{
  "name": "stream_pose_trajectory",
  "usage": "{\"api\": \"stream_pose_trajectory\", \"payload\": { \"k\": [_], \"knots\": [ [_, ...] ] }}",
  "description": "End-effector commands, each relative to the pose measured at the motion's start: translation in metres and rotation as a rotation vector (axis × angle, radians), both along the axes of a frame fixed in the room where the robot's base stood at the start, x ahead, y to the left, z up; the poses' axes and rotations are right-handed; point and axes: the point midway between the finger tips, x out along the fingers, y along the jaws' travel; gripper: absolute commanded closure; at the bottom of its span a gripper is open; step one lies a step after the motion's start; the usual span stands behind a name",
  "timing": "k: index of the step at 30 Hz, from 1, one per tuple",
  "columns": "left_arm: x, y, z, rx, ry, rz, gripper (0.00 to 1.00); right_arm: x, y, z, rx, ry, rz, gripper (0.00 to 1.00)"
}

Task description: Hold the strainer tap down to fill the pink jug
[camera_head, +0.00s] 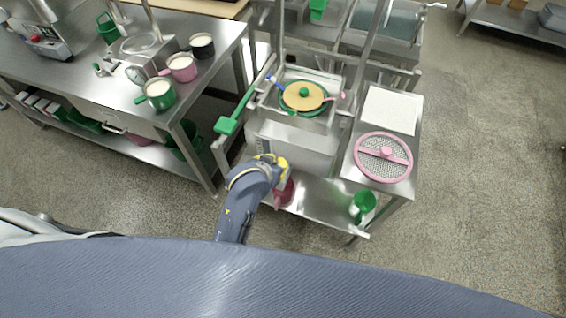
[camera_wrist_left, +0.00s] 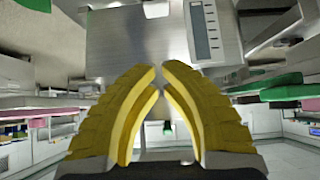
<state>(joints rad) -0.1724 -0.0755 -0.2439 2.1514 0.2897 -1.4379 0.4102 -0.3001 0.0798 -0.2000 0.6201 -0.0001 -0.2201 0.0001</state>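A pink jug (camera_head: 285,192) stands on the low steel shelf in the head view, partly hidden by my left gripper. My left gripper (camera_head: 283,165) is at the front of the steel strainer stand (camera_head: 300,145), above the jug. In the left wrist view its yellow fingers (camera_wrist_left: 159,70) come together at the tips with only a sliver between them, and nothing shows held. The strainer tap cannot be made out; the gripper covers that spot. Whether the gripper touches it, and whether liquid flows, cannot be told. My right gripper is out of view.
A green-edged pan with a yellow disc (camera_head: 303,96) sits in the stand's top, with a green paddle (camera_head: 228,124) beside it. A pink round sieve (camera_head: 384,157) lies on the right table. A green jug (camera_head: 362,206) is on the low shelf. Filled mugs stand on the left table (camera_head: 215,45).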

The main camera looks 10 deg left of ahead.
Motion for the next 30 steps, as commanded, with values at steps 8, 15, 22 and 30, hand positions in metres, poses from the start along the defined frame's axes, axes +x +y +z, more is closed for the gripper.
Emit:
{"api": "stream_pose_trajectory", "payload": {
  "k": [8, 15, 22, 30],
  "knots": [
    [0.002, 0.0, -0.002, 0.001, 0.0, -0.001, 1.0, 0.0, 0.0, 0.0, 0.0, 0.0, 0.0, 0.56],
    [0.018, -0.003, -0.019, 0.002, 0.001, -0.001, 1.0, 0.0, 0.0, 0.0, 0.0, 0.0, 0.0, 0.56],
    [0.047, -0.009, -0.047, 0.002, 0.001, -0.001, 1.0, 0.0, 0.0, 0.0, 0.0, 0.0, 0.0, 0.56],
    [0.07, -0.012, -0.079, 0.002, 0.002, -0.001, 1.0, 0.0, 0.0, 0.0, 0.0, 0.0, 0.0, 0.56]
  ]
}}
